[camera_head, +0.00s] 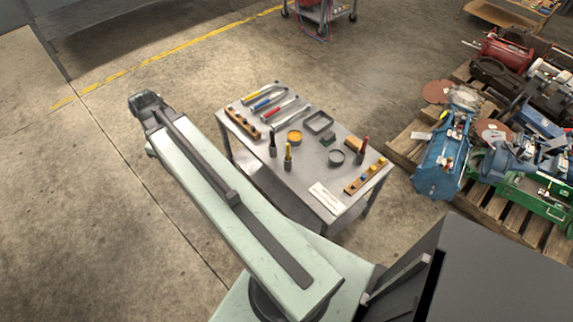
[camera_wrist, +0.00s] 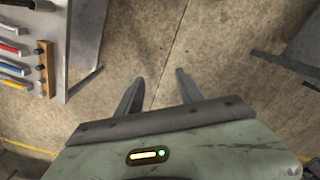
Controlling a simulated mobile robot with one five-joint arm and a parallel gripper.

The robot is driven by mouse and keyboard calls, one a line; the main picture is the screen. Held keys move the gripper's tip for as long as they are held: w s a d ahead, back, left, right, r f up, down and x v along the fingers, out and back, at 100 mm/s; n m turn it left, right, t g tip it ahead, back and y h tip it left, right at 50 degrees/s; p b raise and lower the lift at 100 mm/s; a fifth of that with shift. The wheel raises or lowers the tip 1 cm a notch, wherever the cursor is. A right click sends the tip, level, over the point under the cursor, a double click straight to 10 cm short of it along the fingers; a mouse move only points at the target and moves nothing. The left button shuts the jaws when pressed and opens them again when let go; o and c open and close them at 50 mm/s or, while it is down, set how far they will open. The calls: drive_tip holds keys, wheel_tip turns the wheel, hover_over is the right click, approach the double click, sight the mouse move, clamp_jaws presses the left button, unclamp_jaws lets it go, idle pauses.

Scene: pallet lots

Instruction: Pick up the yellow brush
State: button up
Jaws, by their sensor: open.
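The yellow brush (camera_head: 288,155) stands upright near the front edge of the metal table (camera_head: 318,180), its yellow part above a dark lower part. The yellow brush does not show in the wrist view. My gripper (camera_wrist: 159,76) is open and empty over bare floor, off the left side of the table. In the head view its fingers are not visible beyond the end of my arm.
The table also holds several handled tools (camera_head: 265,102), a wooden rack (camera_head: 242,122), a yellow-topped tin (camera_head: 294,137), a grey tray (camera_head: 318,122) and a white paper (camera_head: 327,198). A loaded pallet (camera_head: 410,146) stands to the right. Floor left of the table is clear.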

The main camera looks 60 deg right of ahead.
drive_tip(key=s+d+f+n+b, duration=0.2)
drive_tip(key=s+d+f, duration=0.1)
drive_tip(key=d, duration=0.6)
drive_tip(key=s+d+f+n+b, duration=0.2)
drive_tip(key=d+f+b, duration=0.15)
drive_tip(key=d, duration=0.45)
drive_tip(key=n+b, duration=0.4)
drive_tip(key=n, duration=0.1)
hover_over(287, 150)
drive_tip(key=d, duration=0.1)
wheel_tip(287, 150, down, 5)
drive_tip(key=shift+w+f, duration=0.1)
drive_tip(key=shift+w, duration=0.05)
wheel_tip(287, 150, down, 8)
drive_tip(key=b, duration=0.8)
drive_tip(key=shift+w, duration=0.15)
clamp_jaws()
